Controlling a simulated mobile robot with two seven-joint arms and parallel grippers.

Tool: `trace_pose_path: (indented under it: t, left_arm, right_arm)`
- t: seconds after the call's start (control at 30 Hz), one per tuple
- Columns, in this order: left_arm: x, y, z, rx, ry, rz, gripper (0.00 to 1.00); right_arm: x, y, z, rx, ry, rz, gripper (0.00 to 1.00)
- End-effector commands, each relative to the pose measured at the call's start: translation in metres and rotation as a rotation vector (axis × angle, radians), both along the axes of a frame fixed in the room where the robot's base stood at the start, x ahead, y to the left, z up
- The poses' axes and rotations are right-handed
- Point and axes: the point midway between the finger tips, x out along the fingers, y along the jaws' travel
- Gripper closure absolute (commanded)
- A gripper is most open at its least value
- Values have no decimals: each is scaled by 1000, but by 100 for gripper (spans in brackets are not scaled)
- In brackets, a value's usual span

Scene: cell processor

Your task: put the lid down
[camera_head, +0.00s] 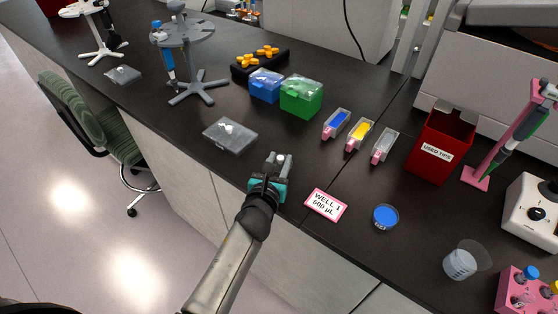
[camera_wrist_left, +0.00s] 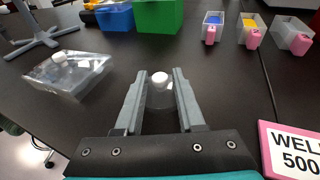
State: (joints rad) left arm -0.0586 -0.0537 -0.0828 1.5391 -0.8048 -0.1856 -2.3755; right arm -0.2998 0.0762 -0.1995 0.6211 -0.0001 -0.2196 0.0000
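My left gripper (camera_head: 271,172) is over the near part of the black bench, beside a flat clear box (camera_head: 230,136). In the left wrist view, a small clear lid (camera_wrist_left: 160,95) with a white knob sits between the fingertips. The fingers (camera_wrist_left: 160,92) appear to touch it on both sides, so the gripper looks shut on it. Whether the lid's underside touches the bench is hard to tell. The clear box also shows in the left wrist view (camera_wrist_left: 70,72), left of the gripper, with a white knob on top. My right gripper is not in view.
Blue (camera_head: 265,86) and green (camera_head: 301,97) boxes stand behind the gripper, with small trays (camera_head: 336,124) to their right. A WELL 1 card (camera_head: 326,205), blue dish (camera_head: 385,217) and clear cup (camera_head: 459,264) lie to the right. Bare bench surrounds the gripper; its front edge is close.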

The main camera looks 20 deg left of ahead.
Motion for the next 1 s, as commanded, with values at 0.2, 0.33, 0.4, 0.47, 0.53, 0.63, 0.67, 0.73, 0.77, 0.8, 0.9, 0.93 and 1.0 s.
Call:
trace_pose_path:
  t: [0.2, 0.33, 0.4, 0.47, 0.53, 0.63, 0.67, 0.73, 0.77, 0.8, 0.9, 0.93, 1.0]
  left_arm:
    - [0, 0, 0, 0, 0, 0, 51]
    - [0, 0, 1, 0, 0, 0, 51]
    - [0, 0, 3, 0, 0, 0, 51]
    - [-3, 0, 4, 1, 1, 0, 51]
    - [-11, 0, 5, 1, 2, 0, 51]
    - [-27, -1, 9, 2, 3, 0, 51]
    - [-31, -1, 10, 1, 2, 0, 51]
    - [-44, -2, 12, 1, 3, 0, 51]
    - [-49, -2, 14, 1, 2, 0, 51]
    - [-56, -2, 15, 1, 2, -1, 51]
    - [-73, -3, 18, 1, 3, 0, 51]
    - [-77, -3, 20, 0, 2, 0, 51]
    - [-88, -4, 22, 1, 2, 0, 51]
  right_arm:
    - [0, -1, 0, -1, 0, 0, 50]
    - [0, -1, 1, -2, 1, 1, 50]
    - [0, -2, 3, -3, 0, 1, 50]
    - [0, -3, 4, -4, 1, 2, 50]
    - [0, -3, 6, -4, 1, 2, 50]
    - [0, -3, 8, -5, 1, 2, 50]
    - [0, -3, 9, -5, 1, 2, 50]
    - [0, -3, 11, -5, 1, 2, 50]
    - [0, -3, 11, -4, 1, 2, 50]
    - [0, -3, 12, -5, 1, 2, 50]
    - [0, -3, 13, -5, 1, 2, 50]
    - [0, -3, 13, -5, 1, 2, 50]
    - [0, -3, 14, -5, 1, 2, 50]
